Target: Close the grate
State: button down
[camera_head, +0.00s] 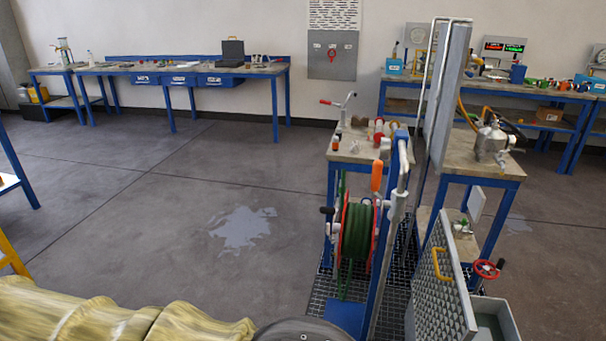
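The grate (436,299) is a grey perforated metal panel at the lower right of the head view. It stands raised and steeply tilted beside an open grey box (508,321), whose inside shows to the right of it. A yellow handle (438,265) is fixed on the grate's face near its upper edge. The grate's lower edge is cut off by the bottom of the picture, so I cannot tell how it is hinged. My gripper is not in view.
A red handwheel (487,269) is close to the right of the grate. A blue post with a green hose reel (357,237) stands to its left. A workbench (480,162) stands behind. Open floor with a wet patch (243,228) lies left.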

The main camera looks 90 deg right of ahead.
aim_at(442, 311)
jog(key=z, duration=3.8)
jog(key=i, duration=1)
jog(key=k, duration=1)
jog(key=z, duration=0.8)
jog(key=i, duration=0.65)
jog(key=u, duration=1.4)
